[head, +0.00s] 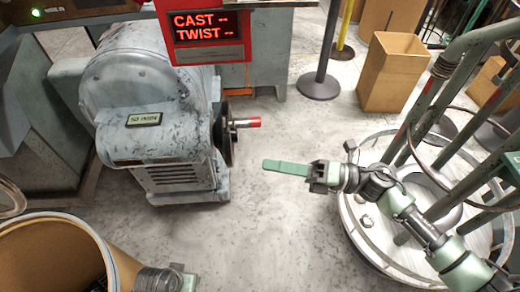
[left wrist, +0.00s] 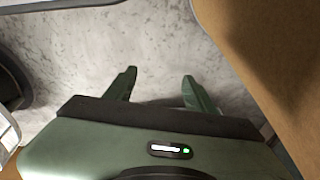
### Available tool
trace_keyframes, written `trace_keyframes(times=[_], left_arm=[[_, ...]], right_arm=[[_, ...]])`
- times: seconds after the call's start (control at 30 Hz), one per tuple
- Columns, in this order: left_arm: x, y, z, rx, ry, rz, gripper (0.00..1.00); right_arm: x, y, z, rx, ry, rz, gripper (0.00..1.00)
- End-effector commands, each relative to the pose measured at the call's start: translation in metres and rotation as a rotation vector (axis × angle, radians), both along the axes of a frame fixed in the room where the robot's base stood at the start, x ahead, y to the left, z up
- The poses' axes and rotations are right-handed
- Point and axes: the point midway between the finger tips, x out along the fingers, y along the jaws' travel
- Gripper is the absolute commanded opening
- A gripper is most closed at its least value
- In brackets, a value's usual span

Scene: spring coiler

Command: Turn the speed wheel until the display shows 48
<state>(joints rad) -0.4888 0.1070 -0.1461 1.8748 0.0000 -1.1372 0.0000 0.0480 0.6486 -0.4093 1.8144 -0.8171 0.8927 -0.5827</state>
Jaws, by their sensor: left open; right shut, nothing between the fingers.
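A dark wheel (head: 229,138) with a red-tipped handle (head: 248,122) is on the right side of a worn grey machine (head: 150,85); I take it to be the speed wheel. A red display (head: 206,27) above reads "CAST --" and "TWIST --". My right gripper (head: 270,165) is shut and empty, pointing left, below and right of the handle and apart from it. My left gripper (left wrist: 158,80) is open and empty over the floor in the left wrist view. In the head view only a bit of it shows at the bottom edge.
A small plate (head: 143,119) on the machine has lettering too small to read surely. A brown drum (head: 45,245) is at lower left. A round metal frame (head: 360,222) is at right, a cardboard box (head: 394,80) and a black post (head: 320,83) behind. Floor between is clear.

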Motion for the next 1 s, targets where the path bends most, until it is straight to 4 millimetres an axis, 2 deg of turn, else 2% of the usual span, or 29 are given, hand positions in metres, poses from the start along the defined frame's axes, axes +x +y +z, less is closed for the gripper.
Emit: trace_keyframes(times=[0.43, 0.5, 0.7, 1.0], left_arm=[[-0.007, 0.001, -0.025, 0.001, 0.015, -0.002, 0.55], [-0.008, 0.001, -0.026, 0.001, 0.015, -0.003, 0.55], [-0.009, 0.001, -0.029, 0.002, 0.017, -0.003, 0.55], [-0.009, 0.001, -0.03, 0.002, 0.018, -0.003, 0.55]], right_arm=[[0.02, 0.089, 0.014, 0.008, 0.0, -0.001, 0.0], [0.033, 0.086, 0.02, 0.003, -0.002, -0.005, 0.0], [0.05, 0.085, 0.029, 0.005, 0.001, -0.003, 0.0], [0.054, 0.085, 0.031, 0.005, 0.002, -0.003, 0.0]])
